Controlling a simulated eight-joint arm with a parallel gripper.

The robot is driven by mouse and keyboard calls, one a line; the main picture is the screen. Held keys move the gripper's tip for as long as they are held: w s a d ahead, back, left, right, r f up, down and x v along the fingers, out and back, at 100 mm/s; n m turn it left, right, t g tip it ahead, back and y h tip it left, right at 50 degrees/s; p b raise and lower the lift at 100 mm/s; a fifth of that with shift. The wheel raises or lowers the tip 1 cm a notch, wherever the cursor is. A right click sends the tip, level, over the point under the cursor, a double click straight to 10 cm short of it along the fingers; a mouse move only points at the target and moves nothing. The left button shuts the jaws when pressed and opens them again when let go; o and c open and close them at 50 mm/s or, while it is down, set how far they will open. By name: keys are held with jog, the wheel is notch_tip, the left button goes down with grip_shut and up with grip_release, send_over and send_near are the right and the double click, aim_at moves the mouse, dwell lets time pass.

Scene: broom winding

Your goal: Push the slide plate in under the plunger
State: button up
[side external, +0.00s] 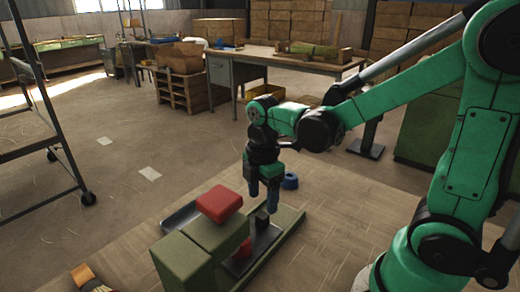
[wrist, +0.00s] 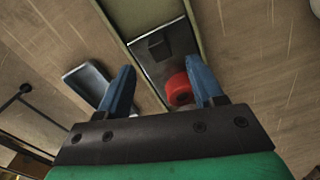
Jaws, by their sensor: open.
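The slide plate (side external: 267,240) is a grey metal plate lying in a green channel, partly out in front of the green press (side external: 190,258). A black block (side external: 262,219) stands on its outer end; plate (wrist: 182,45) and block (wrist: 159,47) also show in the wrist view. A red round piece (wrist: 180,89) sits on the plate, partly hidden by a finger. The plunger under the press head is not clearly visible. My gripper (side external: 263,201) points down above the outer end of the plate, near the black block.
A red cushion-like block (side external: 220,203) tops the press. A grey tray (side external: 181,219) lies beside it to the left. An orange-banded object (side external: 84,275) is at the front left. The floor mat to the right is clear.

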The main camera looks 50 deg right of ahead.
aim_at(263, 216)
jog(key=n, duration=0.2)
jog(key=shift+n, duration=0.3)
jog(key=shift+f, duration=2.8)
grip_shut()
